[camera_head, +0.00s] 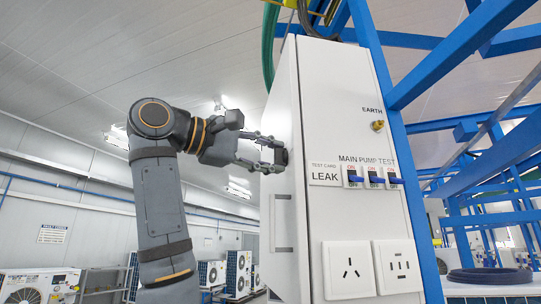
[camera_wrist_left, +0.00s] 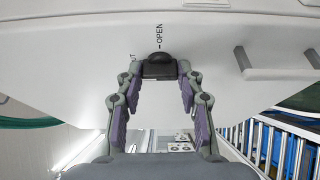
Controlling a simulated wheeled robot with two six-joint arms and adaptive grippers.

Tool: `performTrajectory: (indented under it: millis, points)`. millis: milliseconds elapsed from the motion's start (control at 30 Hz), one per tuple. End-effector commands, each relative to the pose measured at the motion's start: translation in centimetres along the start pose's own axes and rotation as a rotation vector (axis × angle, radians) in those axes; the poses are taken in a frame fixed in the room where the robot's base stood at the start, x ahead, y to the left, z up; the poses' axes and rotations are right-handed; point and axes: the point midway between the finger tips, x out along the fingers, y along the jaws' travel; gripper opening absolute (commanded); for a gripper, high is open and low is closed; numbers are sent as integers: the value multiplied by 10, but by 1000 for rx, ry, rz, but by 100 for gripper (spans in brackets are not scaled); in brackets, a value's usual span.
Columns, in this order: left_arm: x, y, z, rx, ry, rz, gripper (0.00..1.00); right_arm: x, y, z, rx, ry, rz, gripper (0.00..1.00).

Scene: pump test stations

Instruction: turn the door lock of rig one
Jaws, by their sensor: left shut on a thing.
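The door lock is a small black knob (camera_wrist_left: 160,68) on the pale cabinet door (camera_wrist_left: 90,45) of the rig, with an "OPEN" mark just above it in the left wrist view. It also shows in the head view (camera_head: 282,157) at the left gripper's tips. My left gripper (camera_head: 272,152) reaches the door from the left and is shut on the lock. In the left wrist view its two fingers (camera_wrist_left: 160,85) stand on both sides of the knob, and part of the knob is hidden between them. My right gripper is in neither view.
A metal door handle (camera_head: 283,222) sits below the lock. The cabinet's front (camera_head: 350,110) carries several blue switches (camera_head: 375,181) and two sockets (camera_head: 348,271). Blue frame beams (camera_head: 465,55) stand at the right. Open room lies left of the cabinet.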

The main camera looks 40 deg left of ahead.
Motion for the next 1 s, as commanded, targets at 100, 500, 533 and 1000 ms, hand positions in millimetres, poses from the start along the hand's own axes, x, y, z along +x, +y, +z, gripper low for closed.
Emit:
performTrajectory:
  millis: [100, 500, 533, 1000]
  points:
    - [0, 0, 0, -3, 0, -2, 6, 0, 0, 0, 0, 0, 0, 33]
    - [0, 0, 0, -2, 0, -1, 60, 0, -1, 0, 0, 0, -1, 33]
    - [0, 0, 0, -2, 0, -1, 60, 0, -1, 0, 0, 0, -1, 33]
    - [-35, 1, -1, -1, 3, 3, 60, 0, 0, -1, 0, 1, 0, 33]
